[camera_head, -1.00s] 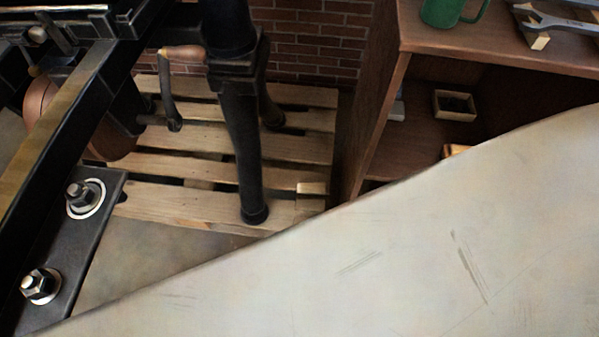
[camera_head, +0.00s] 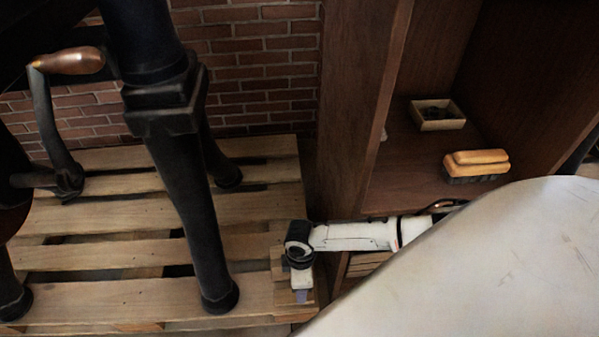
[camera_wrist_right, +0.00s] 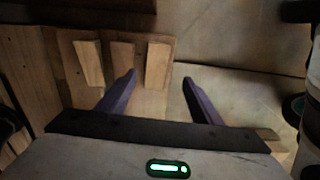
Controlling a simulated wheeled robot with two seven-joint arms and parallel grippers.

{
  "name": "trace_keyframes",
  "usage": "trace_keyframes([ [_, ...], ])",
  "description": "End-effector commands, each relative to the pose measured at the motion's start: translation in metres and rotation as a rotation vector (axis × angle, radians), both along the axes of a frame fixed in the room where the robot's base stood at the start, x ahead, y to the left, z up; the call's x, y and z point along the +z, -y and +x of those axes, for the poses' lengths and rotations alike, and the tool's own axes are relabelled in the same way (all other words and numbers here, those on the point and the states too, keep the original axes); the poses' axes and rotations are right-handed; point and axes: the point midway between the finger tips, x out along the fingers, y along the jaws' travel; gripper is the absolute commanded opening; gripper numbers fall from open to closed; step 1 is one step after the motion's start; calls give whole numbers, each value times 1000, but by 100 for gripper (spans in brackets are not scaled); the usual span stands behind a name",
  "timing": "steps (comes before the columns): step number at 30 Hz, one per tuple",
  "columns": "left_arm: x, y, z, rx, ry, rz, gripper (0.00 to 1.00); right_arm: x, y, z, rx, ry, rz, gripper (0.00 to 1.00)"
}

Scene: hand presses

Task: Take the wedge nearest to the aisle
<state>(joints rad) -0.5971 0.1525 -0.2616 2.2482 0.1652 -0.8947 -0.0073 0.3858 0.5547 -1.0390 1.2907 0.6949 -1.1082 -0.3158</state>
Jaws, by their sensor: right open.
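Three pale wooden wedges lie side by side on the pallet in the right wrist view: a left one (camera_wrist_right: 88,64), a middle one (camera_wrist_right: 122,64) and a right one (camera_wrist_right: 158,65). The right one is nearest the pallet's edge and the bare floor. My right gripper (camera_wrist_right: 159,77) is open and empty; its left finger reaches toward the middle wedge, and the right wedge lies ahead of the gap. In the head view my right gripper (camera_head: 301,295) points down over the pallet corner and partly hides the wedges. My left gripper is not in view.
The slatted pallet (camera_head: 110,255) carries a black press leg (camera_head: 190,205). A brown wooden cabinet (camera_head: 350,130) stands right of it, holding a small box (camera_head: 437,115) and a brush (camera_head: 476,165). A pale rounded surface (camera_head: 490,265) covers the lower right.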

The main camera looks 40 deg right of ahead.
Motion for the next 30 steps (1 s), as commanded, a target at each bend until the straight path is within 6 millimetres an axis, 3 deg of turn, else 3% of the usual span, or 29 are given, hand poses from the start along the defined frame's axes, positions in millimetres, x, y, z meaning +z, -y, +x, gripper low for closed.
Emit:
trace_keyframes([
  [6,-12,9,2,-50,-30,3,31,-35,5,1,1,-8,-12,59],
  [14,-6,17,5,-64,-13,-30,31,-56,4,3,2,-4,-10,59],
  [22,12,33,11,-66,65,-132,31,-96,3,5,2,-5,-10,59],
  [30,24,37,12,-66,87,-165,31,-102,3,5,2,-4,-9,59],
])
